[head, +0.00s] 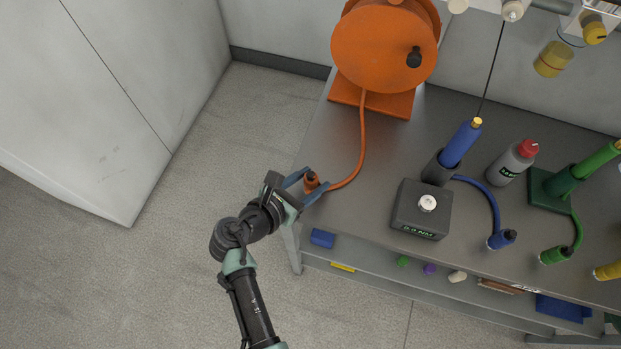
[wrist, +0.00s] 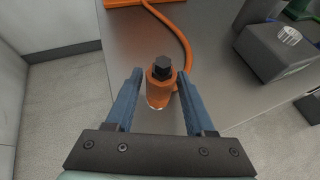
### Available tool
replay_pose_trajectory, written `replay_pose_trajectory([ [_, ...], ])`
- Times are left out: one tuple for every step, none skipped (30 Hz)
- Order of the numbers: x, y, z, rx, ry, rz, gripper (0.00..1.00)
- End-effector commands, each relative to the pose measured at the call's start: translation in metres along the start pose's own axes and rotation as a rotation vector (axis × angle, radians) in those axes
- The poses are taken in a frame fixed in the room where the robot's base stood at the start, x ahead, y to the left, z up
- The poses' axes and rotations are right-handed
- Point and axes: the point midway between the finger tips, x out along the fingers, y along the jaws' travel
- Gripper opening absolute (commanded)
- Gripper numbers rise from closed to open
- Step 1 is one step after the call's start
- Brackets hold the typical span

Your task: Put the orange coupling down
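The orange coupling (head: 311,181) has a dark hex top and hangs on the end of an orange hose. It is over the bench's front-left edge in the head view. In the wrist view the coupling (wrist: 160,84) looks upright between the two blue fingers of my gripper (wrist: 160,76). A narrow gap shows on each side of it, so the fingers are open around it, not pressed on it. My gripper also shows in the head view (head: 303,184). I cannot tell whether the coupling's lower end touches the bench.
The orange hose reel (head: 383,45) stands at the back of the grey bench (head: 340,150). A dark torque tester (head: 421,208), a blue tool (head: 460,145), a grey bottle (head: 512,162) and a green holder (head: 552,190) stand to the right. Bench surface between reel and tester is clear.

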Motion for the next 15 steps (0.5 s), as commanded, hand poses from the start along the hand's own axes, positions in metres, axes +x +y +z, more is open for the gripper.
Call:
replay_pose_trajectory([
  [0.0, 0.0, 0.0, 0.0, 0.0, 0.0, 0.65],
  [0.0, 0.0, 0.0, 0.0, 0.0, 0.0, 0.68],
  [0.0, 0.0, 0.0, 0.0, 0.0, 0.0, 0.68],
  [0.0, 0.0, 0.0, 0.0, 0.0, 0.0, 0.68],
  [0.0, 0.0, 0.0, 0.0, 0.0, 0.0, 0.68],
  [0.0, 0.0, 0.0, 0.0, 0.0, 0.0, 0.68],
  [0.0, 0.0, 0.0, 0.0, 0.0, 0.0, 0.68],
  [0.0, 0.0, 0.0, 0.0, 0.0, 0.0, 0.68],
  [0.0, 0.0, 0.0, 0.0, 0.0, 0.0, 0.68],
  [0.0, 0.0, 0.001, 0.0, 0.0, 0.0, 0.68],
  [-0.001, 0.0, 0.001, 0.0, 0.0, 0.0, 0.68],
  [-0.002, 0.0, 0.002, -0.001, 0.001, 0.0, 0.68],
  [-0.005, 0.0, 0.001, -0.001, 0.001, 0.001, 0.68],
  [-0.008, 0.001, 0.001, -0.001, 0.001, 0.001, 0.68],
  [-0.013, 0.001, 0.001, -0.001, 0.001, 0.002, 0.68],
])
